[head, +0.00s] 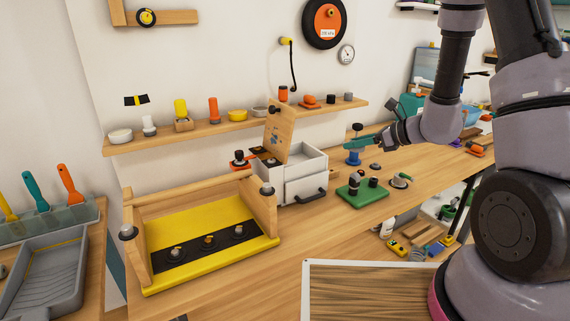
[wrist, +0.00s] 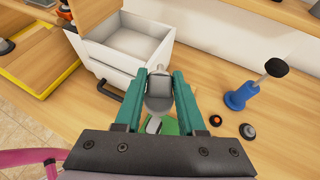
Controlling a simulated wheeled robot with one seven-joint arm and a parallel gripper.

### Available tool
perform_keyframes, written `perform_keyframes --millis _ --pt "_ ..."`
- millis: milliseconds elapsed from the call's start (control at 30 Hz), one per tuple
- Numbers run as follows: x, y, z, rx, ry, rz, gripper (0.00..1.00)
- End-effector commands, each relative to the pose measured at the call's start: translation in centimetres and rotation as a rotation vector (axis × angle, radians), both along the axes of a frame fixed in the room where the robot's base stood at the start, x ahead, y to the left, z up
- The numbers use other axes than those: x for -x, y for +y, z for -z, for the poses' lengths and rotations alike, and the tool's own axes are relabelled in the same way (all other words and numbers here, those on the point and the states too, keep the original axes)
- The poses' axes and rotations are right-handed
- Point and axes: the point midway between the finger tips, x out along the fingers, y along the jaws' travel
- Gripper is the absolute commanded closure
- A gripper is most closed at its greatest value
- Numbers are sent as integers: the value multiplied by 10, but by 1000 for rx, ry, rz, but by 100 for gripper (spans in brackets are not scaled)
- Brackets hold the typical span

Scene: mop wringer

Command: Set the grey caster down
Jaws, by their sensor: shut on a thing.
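My gripper (wrist: 158,95) has two teal fingers, shut on the grey caster (wrist: 158,88) between their tips in the wrist view. The caster's dark grey part faces the camera, with a paler part above it. Below it in that view, a green board (wrist: 172,127) is partly hidden by my fingers. In the head view my gripper (head: 362,143) is above the bench, right of the white drawer box, and the held caster cannot be made out clearly.
The white drawer box (head: 305,185) has a raised wooden lid. A blue stand with a black knob (wrist: 240,95) is right of my gripper. A yellow tray (head: 165,225) with a black strip stands at left. Small round pieces (wrist: 247,131) lie right of the green board.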

Motion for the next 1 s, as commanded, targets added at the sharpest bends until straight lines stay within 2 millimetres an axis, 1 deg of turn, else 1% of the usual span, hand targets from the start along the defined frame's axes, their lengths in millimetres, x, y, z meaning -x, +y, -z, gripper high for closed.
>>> perform_keyframes --millis 33,100,400,500,700,833,1000 --pt "-1 14 0 0 0 -8 100" --pt "-5 33 0 0 -2 -8 100" --pt "-20 113 0 0 -1 -7 100" --pt "-25 137 0 1 -1 -6 100" --pt "-33 176 0 0 -2 -4 100" --pt "-33 174 21 2 5 0 100" --pt "-34 175 32 0 1 0 100"
